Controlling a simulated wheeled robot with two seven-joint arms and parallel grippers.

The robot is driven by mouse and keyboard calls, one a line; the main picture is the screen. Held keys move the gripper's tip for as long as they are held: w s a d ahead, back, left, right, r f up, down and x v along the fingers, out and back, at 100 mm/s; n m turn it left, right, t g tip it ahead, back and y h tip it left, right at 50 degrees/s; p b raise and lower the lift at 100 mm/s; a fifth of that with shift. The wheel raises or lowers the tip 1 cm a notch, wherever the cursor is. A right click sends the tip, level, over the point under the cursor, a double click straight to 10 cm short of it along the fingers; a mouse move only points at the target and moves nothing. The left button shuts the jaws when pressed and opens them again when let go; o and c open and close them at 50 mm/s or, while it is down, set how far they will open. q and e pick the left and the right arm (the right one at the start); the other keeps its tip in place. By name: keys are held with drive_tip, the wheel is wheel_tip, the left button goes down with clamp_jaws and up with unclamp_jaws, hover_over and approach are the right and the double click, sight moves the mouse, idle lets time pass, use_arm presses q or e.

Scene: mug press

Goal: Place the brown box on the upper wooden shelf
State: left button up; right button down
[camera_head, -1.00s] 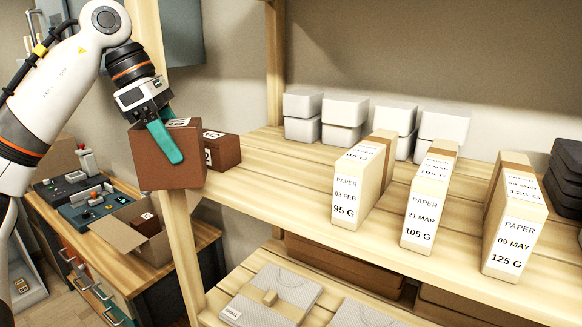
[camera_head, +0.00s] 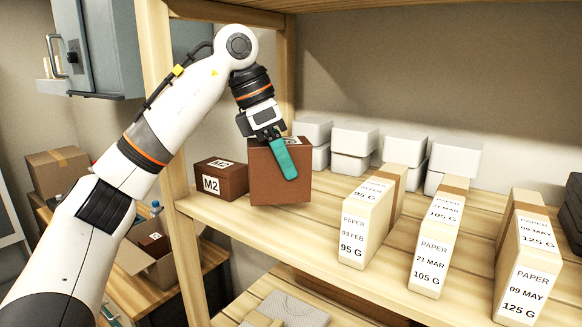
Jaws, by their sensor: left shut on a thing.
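The brown box (camera_head: 268,189) is at the upper wooden shelf (camera_head: 325,222), in the head view's middle. My left gripper (camera_head: 284,160) is shut on it from above, with a teal finger across its front face. The box looks upright and its base is at the board's level; I cannot tell whether it touches the board. A second, smaller brown box (camera_head: 228,182) labelled M2 stands on the shelf just left of it. My right gripper is not in view.
White containers (camera_head: 351,150) stand along the shelf's back. Several tall paper packs (camera_head: 354,238) stand to the right. A wooden post (camera_head: 158,120) rises at the shelf's left end. An open carton (camera_head: 158,262) sits on the lower bench at left.

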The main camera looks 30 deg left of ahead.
use_arm(q)
drive_tip(key=shift+w+d+r, duration=0.15)
drive_tip(key=shift+d+r, duration=0.05)
drive_tip(key=shift+d, duration=0.1)
drive_tip(key=shift+w+d+f+p, duration=0.15)
drive_tip(key=shift+d+f+p, duration=0.05)
drive_tip(key=shift+p, duration=0.35)
wheel_tip(320, 180, down, 3)
drive_tip(key=shift+d+r+p, duration=0.1)
drive_tip(key=shift+r+p, duration=0.05)
drive_tip(key=shift+p, duration=0.35)
drive_tip(key=shift+f, duration=0.4)
drive_tip(key=shift+f, duration=0.1)
drive_tip(key=o, duration=1.2)
drive_tip(key=shift+c, duration=0.2)
